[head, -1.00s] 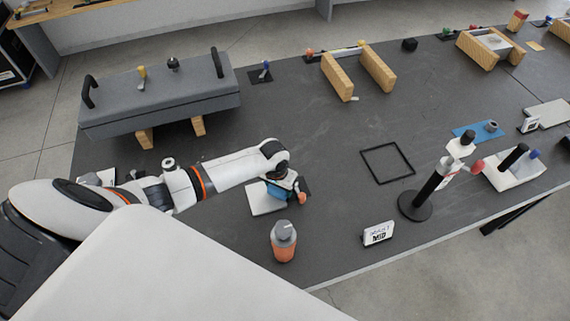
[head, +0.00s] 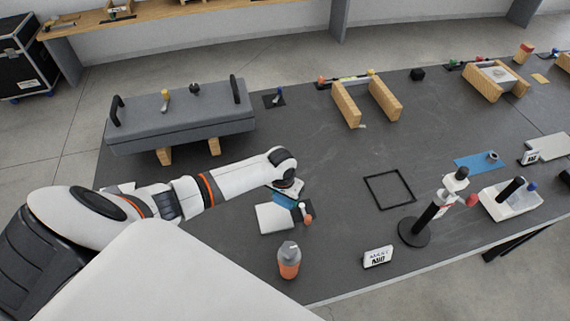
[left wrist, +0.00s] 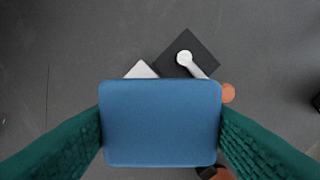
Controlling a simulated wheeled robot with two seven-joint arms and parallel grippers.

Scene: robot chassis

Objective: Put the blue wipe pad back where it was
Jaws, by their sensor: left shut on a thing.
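The blue wipe pad (left wrist: 160,124) is a rounded blue block held between the two green fingers of my left gripper (left wrist: 160,130) in the left wrist view. In the head view, the pad (head: 284,201) shows as a blue patch under my left gripper (head: 289,190), which hides part of it. My left gripper is shut on the pad above the dark table. Just in front of it lies a white square plate (head: 274,218), bare on top. My right gripper is not in view.
Beside the plate, a dark square (left wrist: 190,54) carries a white-handled tool with an orange end (head: 308,218). A black square outline (head: 389,188), a black stand (head: 414,231) and a labelled sign (head: 378,257) are to the right.

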